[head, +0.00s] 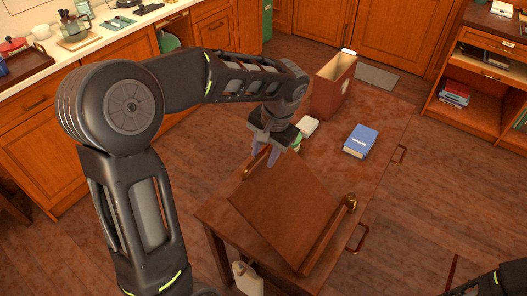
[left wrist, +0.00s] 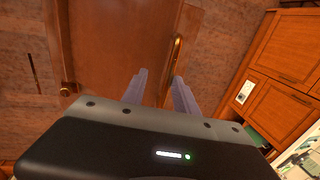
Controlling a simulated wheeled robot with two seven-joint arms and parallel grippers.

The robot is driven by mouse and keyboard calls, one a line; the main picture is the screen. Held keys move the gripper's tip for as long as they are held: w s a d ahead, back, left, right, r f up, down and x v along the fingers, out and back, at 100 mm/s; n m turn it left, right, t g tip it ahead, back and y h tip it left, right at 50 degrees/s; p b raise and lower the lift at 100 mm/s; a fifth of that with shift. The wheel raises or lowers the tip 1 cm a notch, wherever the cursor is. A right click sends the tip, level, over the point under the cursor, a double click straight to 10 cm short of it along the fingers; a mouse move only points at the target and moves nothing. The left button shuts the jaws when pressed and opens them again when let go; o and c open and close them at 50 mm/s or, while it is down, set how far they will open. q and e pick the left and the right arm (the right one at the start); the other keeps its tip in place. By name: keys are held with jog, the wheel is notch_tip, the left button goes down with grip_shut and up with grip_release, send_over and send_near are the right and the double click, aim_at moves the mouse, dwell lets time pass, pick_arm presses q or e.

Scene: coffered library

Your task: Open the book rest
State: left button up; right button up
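The book rest (head: 285,210) is a brown wooden board with side pieces, on the wooden table. Its panel looks tilted, and a brass knob (head: 351,201) sits at its right corner. My left gripper (head: 265,153) is at the rest's far left edge, pointing down, with grey-purple fingers. My right gripper is out of view.
On the table (head: 375,175) behind the rest are a blue book (head: 361,141), a reddish-brown box (head: 333,86) and a small pale object (head: 308,127). A kitchen counter (head: 95,50) runs along the left. Shelves (head: 485,85) stand at the right.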

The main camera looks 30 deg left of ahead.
pick_arm(q)
jog(key=shift+a+r, duration=0.15)
jog(key=shift+r, duration=0.05)
jog(key=v, duration=0.7)
jog(key=shift+r+b, duration=0.3)
jog(key=shift+b, duration=0.15)
